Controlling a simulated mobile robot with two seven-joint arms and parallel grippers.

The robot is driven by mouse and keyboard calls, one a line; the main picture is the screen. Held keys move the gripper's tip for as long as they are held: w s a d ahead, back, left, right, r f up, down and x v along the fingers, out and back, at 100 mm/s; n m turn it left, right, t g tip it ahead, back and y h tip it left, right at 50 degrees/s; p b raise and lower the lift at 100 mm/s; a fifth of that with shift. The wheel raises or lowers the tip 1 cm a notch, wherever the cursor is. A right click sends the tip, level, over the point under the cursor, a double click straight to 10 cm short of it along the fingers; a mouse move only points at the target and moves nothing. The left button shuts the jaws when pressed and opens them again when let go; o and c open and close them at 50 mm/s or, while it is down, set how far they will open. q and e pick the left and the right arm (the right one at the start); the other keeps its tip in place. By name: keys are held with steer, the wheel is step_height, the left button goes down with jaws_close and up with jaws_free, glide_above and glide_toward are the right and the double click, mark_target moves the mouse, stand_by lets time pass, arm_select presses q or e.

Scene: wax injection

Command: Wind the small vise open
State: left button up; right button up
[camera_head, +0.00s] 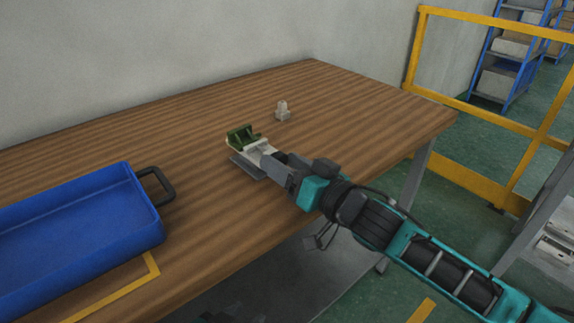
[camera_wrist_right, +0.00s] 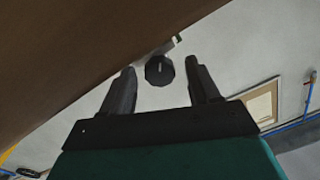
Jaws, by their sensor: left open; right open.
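The small vise (camera_head: 262,147) sits on the wooden table near its front edge, with a green piece (camera_head: 241,137) at its far end. My right gripper (camera_head: 276,166) reaches in from the right to the near end of the vise and covers that end. In the right wrist view, a dark round knob (camera_wrist_right: 159,71) lies between the two fingers of my right gripper (camera_wrist_right: 161,66). The fingers are open, with a visible gap on each side of the knob. My left gripper cannot be made out; only a dark teal bit shows at the bottom edge of the head view.
A small pale block (camera_head: 282,111) stands on the table behind the vise. A blue tray (camera_head: 148,216) with a black handle lies at the left. The wooden table (camera_head: 350,100) is clear at the back right. A yellow rail (camera_head: 470,111) stands beyond it.

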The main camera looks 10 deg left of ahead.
steer(key=shift+c, duration=0.4)
steer(key=c, duration=1)
arm_select(q)
steer(key=shift+r, duration=0.15)
